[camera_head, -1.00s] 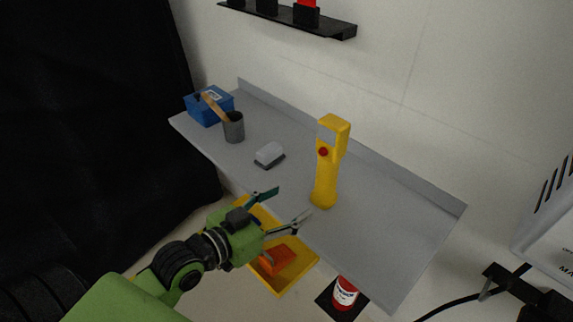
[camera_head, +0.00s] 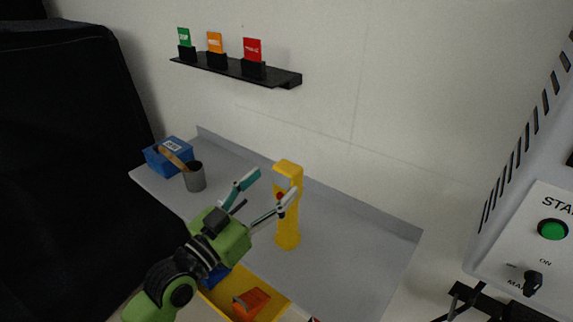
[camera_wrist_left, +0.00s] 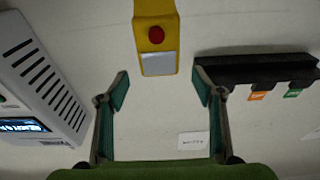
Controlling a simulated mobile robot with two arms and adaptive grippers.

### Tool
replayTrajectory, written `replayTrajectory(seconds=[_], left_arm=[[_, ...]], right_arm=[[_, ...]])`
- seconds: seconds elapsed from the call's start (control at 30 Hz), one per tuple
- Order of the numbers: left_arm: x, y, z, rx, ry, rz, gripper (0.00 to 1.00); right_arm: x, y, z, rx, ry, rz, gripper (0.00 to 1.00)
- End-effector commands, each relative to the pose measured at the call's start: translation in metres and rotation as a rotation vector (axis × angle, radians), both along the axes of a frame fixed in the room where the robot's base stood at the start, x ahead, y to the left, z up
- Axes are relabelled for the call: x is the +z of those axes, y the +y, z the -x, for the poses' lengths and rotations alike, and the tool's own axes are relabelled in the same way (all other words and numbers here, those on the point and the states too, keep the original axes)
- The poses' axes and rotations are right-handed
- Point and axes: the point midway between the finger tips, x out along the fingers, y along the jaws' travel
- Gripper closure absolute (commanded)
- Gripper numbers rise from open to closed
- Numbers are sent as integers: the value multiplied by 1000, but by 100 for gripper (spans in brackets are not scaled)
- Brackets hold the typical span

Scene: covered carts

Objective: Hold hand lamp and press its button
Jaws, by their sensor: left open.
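The yellow hand lamp (camera_head: 288,232) stands upright on the grey table (camera_head: 345,240). Its red button (camera_head: 279,196) is partly behind a finger of my left gripper (camera_head: 270,187) in the head view. The gripper is open and empty, level with the lamp's upper part. In the left wrist view, the lamp (camera_wrist_left: 155,12) with its red button (camera_wrist_left: 156,35) and a pale panel (camera_wrist_left: 158,64) lies at the top, beyond and between the spread fingertips (camera_wrist_left: 161,84). Contact with the lamp is not visible. My right gripper is out of view.
A blue box (camera_head: 157,160) and grey cup (camera_head: 195,178) stand at the table's left end. A yellow tray (camera_head: 279,301) with an orange object (camera_head: 251,303) lies below the front edge. A card shelf (camera_head: 290,78) is on the wall, a control box (camera_head: 520,230) at right.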

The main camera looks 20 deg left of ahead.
Motion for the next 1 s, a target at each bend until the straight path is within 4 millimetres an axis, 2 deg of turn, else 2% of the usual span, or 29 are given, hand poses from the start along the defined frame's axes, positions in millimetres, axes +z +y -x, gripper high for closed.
replayTrajectory(seconds=[0.1, 0.33, 0.5, 0.77, 0.87, 1.0], left_arm=[[8, -8, -21, 1, -2, 2, 39], [10, -18, -50, -1, -1, 1, 39], [10, -22, -58, -1, 0, 0, 39], [9, -22, -59, -1, 1, 0, 39], [9, -22, -58, -1, 1, 0, 60], [9, -22, -58, -1, 1, 0, 94]], right_arm=[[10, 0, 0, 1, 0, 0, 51], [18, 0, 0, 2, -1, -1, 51], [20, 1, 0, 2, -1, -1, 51], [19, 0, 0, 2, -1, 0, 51], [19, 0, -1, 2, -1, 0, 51], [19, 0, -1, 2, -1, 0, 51]])
